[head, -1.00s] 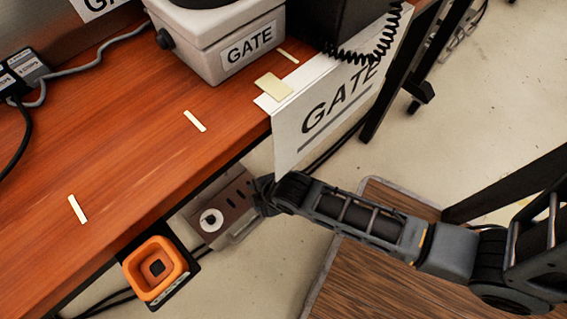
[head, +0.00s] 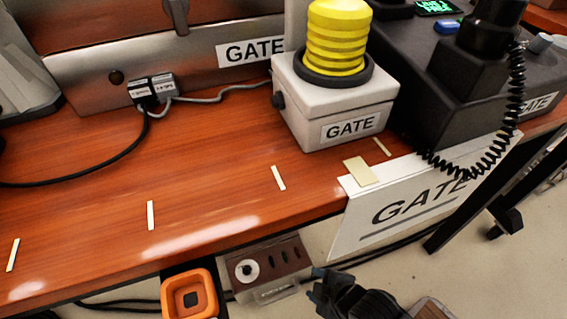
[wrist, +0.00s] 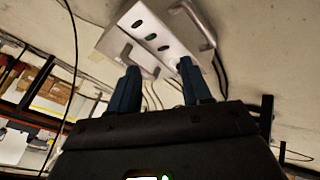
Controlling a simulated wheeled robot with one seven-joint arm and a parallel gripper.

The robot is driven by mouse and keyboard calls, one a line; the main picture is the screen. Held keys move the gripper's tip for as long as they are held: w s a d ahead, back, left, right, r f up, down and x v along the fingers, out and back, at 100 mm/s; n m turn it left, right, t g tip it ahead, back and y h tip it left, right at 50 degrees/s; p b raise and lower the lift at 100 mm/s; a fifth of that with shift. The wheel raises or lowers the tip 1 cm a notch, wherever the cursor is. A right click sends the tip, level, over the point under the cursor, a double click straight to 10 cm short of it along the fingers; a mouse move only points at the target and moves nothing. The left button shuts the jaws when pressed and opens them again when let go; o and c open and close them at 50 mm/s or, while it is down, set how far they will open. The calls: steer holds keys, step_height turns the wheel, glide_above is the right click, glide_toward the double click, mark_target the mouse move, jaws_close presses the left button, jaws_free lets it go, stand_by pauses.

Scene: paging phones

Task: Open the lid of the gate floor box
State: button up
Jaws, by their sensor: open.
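The gate floor box (head: 268,264) is low under the desk edge in the head view. Its brown top face has a round white fitting and several dark slots, and a pale handle-like bar shows along its front edge. In the wrist view the box (wrist: 165,28) looks metallic, with slots and a bar handle on either side. I cannot tell how its lid sits. My gripper (head: 315,285) is just right of the box. Its two fingers (wrist: 159,66) are apart and empty, pointing at the box; contact is unclear.
An orange square-rimmed device (head: 189,296) sits left of the box. The wooden desk (head: 110,215) overhangs behind it, with a hanging GATE sign (head: 385,232) above my gripper. The beacon base (head: 300,100) and black phone console (head: 450,105) stand on the desk. Cables run along the floor.

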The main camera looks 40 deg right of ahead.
steer(key=s+r+m+t, duration=0.25)
steer(key=s+r, duration=0.25)
steer(key=r, duration=0.5)
steer(key=s+r+m+t, duration=0.25)
steer(key=s+r, duration=0.25)
steer(key=r, duration=0.5)
steer(key=s+r+m+t, duration=0.25)
steer(key=s+r, duration=0.25)
steer(key=r, duration=0.4)
step_height(320, 180, up, 32)
steer(key=m+p, duration=0.1)
steer(key=p, duration=2.9)
steer(key=shift+s+a+p, duration=0.2)
steer(key=shift+a+p, duration=0.1)
steer(key=shift+p, duration=0.05)
